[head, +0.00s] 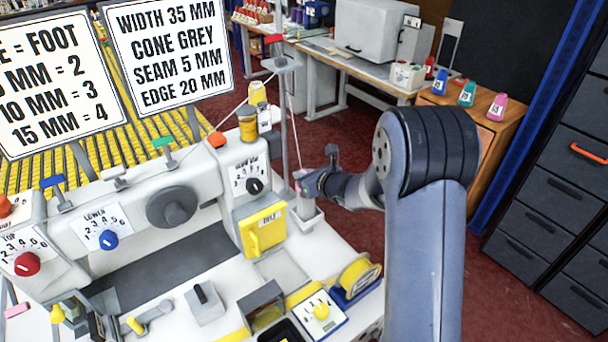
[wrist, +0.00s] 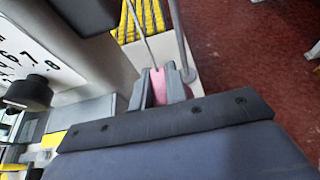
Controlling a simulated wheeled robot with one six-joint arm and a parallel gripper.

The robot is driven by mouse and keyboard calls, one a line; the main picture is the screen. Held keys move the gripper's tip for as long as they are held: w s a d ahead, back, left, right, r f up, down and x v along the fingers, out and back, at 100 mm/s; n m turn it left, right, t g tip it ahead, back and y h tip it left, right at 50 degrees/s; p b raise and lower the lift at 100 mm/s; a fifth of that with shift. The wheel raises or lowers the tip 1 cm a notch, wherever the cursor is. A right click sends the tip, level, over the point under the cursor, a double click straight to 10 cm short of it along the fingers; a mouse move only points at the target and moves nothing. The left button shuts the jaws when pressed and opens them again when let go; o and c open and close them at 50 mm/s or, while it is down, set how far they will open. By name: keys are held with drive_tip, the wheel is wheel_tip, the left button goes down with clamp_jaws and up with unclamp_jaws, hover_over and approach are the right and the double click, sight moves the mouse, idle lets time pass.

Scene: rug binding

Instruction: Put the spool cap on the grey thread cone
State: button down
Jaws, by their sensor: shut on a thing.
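My gripper (head: 304,181) is beside the thread stand (head: 281,62), right of the sewing machine. It is shut on a small pink piece, taken to be the spool cap (wrist: 158,86), which shows between the fingers in the wrist view. In the head view only a bit of pink shows at the fingertips. A pale grey shape (head: 306,208) stands below the gripper at the stand's foot. I cannot tell whether it is the grey thread cone. The jaws hide part of the pink piece and what lies behind it.
The sewing machine (head: 173,207) fills the left, with a yellow cone (head: 257,95) on top. The thread stand's pole (wrist: 178,30) rises close by the jaws. Red floor is free between.

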drive_tip(key=shift+f+b, duration=0.6)
drive_tip(key=shift+b, duration=0.05)
drive_tip(key=c, duration=1.4)
unclamp_jaws()
drive_tip(key=shift+r, duration=0.2)
drive_tip(key=shift+r+p, duration=0.6)
drive_tip(key=shift+p, duration=0.35)
drive_tip(key=b+v, duration=0.1)
drive_tip(key=v, duration=1.1)
drive_tip(key=shift+f+b, duration=0.2)
drive_tip(key=shift+b, duration=0.15)
